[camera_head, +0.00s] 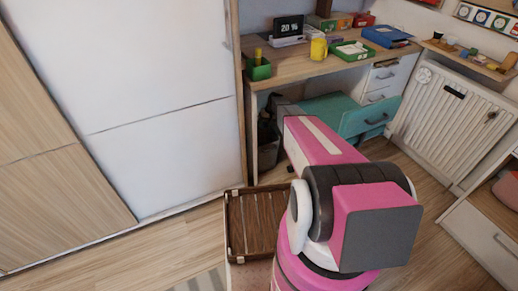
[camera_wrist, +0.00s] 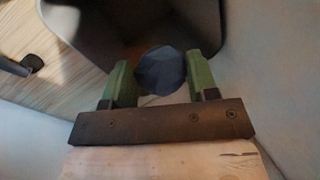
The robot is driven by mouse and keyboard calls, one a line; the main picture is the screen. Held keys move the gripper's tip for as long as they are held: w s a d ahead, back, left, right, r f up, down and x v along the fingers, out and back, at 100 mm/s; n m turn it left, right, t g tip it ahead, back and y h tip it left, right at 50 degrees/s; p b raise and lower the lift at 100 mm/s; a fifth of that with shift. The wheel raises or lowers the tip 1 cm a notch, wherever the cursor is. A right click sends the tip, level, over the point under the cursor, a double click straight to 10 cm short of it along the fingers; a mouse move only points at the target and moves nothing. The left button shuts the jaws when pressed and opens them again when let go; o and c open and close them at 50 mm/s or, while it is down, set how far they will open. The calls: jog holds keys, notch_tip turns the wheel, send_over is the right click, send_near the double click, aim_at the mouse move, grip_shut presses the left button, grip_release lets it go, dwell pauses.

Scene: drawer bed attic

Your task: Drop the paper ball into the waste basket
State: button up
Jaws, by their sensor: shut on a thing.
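The paper ball (camera_wrist: 160,70) shows in the wrist view as a dark blue, faceted lump. My gripper (camera_wrist: 160,75) has green fingers, one on each side of the ball, and is shut on it. The waste basket (camera_wrist: 90,22) is a dark, smooth-walled bin beyond the fingers, and the ball overlaps it in this view. I cannot tell the ball's height over its rim. In the head view the dark basket (camera_head: 267,143) stands under the left end of the desk, partly hidden. My arm hides the ball there.
The wooden desk (camera_head: 310,68) carries a clock, a yellow mug (camera_head: 318,49) and a green pen holder (camera_head: 258,68). A teal chair (camera_head: 360,118) is tucked beneath it. A slatted wooden crate (camera_head: 250,222) stands nearer. A radiator (camera_head: 455,115) is at right.

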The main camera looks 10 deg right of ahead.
notch_tip(320, 180, down, 6)
jog(key=shift+r, duration=0.15)
dwell(0.4)
jog(key=o, duration=1)
jog(key=shift+c, duration=0.2)
jog(key=shift+r, duration=0.1)
jog(key=v, duration=1)
jog(key=shift+d+r, duration=0.15)
jog(key=shift+r, duration=0.15)
jog(key=shift+s, duration=0.15)
